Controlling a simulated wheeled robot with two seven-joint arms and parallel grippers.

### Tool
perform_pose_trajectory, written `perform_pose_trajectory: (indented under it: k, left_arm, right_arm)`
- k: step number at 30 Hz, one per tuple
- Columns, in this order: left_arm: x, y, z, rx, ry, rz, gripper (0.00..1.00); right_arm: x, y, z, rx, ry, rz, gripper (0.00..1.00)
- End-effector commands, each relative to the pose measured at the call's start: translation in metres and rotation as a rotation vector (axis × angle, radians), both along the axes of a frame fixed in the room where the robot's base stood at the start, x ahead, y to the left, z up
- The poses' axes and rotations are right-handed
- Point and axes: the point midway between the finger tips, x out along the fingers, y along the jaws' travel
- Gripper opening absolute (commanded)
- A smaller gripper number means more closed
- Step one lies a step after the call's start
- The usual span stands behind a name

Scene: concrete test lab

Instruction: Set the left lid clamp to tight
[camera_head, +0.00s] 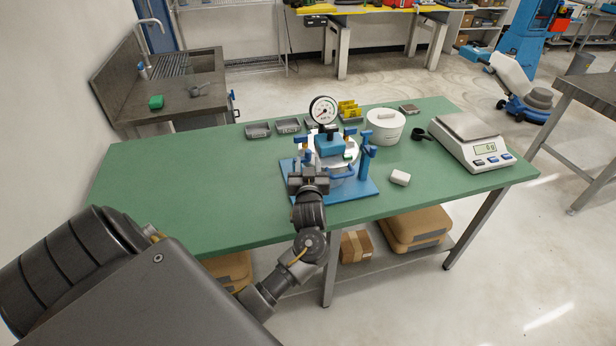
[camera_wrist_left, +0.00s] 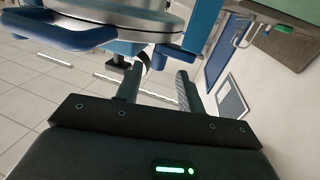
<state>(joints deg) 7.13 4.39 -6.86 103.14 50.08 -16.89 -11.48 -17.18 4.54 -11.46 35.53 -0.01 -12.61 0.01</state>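The blue pressure vessel stand (camera_head: 366,188) sits on the green table, with a round metal lid, a blue block (camera_head: 329,146) on top and a pressure gauge (camera_head: 323,110). The right lid clamp (camera_head: 367,150) shows as a blue upright post with a handle. The left side of the vessel is partly hidden by my left gripper (camera_head: 309,176), so I cannot tell the left clamp's setting. In the left wrist view, my left gripper (camera_wrist_left: 157,80) has its fingers apart, with nothing clearly between them. A blue handle (camera_wrist_left: 62,35) and the metal lid rim (camera_wrist_left: 125,15) are just beyond. My right gripper is not in view.
A white tub (camera_head: 385,127), a black cup (camera_head: 418,134) and a digital scale (camera_head: 472,141) stand to the right. A small white block (camera_head: 400,178) lies near the front edge. Grey trays (camera_head: 288,125) line the back. The table's left half (camera_head: 180,190) is clear.

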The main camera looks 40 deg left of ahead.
Motion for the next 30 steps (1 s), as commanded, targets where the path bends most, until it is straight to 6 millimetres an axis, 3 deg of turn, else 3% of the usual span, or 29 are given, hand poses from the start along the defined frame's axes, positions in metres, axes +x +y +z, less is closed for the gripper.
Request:
perform_pose_trajectory:
  k: [4,10,30]
  left_arm:
    - [-0.022,-0.019,-0.003,-0.004,-0.001,0.000,0.38]
    - [-0.038,-0.033,-0.001,-0.001,-0.001,0.000,0.38]
    - [-0.042,-0.036,-0.001,-0.003,0.005,-0.007,0.38]
  right_arm:
    - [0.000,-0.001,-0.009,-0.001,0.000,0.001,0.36]
    - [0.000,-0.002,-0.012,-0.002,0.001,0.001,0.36]
    - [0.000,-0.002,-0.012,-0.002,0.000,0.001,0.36]
